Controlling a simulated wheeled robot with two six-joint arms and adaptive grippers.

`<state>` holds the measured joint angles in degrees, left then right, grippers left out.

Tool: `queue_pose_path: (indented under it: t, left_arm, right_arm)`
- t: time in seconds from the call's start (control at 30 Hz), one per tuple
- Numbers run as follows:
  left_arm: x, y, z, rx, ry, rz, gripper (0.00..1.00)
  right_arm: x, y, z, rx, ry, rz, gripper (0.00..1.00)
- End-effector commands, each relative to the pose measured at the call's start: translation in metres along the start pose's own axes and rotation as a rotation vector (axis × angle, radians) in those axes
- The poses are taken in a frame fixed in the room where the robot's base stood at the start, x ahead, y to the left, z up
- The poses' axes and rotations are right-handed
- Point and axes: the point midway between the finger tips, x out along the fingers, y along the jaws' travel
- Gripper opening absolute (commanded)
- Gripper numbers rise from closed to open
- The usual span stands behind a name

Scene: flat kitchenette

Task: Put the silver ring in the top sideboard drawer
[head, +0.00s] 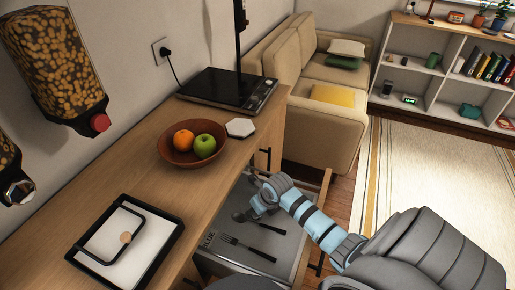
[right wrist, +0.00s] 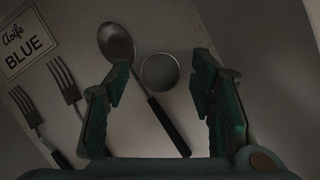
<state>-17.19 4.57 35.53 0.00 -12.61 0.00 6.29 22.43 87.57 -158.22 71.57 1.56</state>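A round silver ring (right wrist: 160,71) lies on the floor of an open drawer (right wrist: 220,18), beside a spoon (right wrist: 117,43). My right gripper (right wrist: 160,78) is open; its fingertips are on either side of the ring in the right wrist view, with no clear contact. In the head view my right gripper (head: 262,198) reaches down into the open drawer (head: 290,243) under the wooden counter and hides the ring. Which drawer of the sideboard this is, I cannot tell. My left gripper is not in view.
Forks (head: 248,249) and a label reading "Aoife BLUE" (right wrist: 28,42) are in the drawer. The counter (head: 160,195) holds a fruit bowl (head: 172,157), a white hexagonal piece (head: 240,128), a hob (head: 215,88) and a framed tray (head: 150,245). A sofa (head: 290,105) stands behind.

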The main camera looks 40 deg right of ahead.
Motion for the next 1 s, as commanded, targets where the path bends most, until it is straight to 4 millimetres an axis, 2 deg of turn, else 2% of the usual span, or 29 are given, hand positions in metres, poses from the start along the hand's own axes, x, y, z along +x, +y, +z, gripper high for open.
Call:
queue_pose_path:
  t: [0.23,0.37,0.47,0.6,0.73,0.83,1.0]
  left_arm:
    - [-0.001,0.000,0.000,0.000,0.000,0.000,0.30]
    - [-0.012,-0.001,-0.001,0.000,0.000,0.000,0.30]
    - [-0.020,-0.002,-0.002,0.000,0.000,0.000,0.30]
    - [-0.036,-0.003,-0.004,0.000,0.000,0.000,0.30]
    - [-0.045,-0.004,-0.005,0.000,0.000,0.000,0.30]
    - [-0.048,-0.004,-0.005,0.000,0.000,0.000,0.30]
    - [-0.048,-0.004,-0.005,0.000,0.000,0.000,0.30]
  right_arm:
    - [-0.001,0.000,0.001,0.000,0.000,0.000,0.51]
    - [-0.014,0.000,0.006,0.000,0.000,0.000,0.51]
    - [-0.034,-0.001,0.007,-0.002,-0.002,-0.001,0.51]
    - [-0.077,-0.001,0.007,-0.005,-0.002,-0.002,0.51]
    - [-0.111,-0.001,0.006,-0.004,-0.001,-0.002,0.51]
    - [-0.126,-0.001,0.006,-0.002,-0.001,-0.002,0.51]
    - [-0.132,0.000,0.004,0.001,0.001,0.000,0.51]
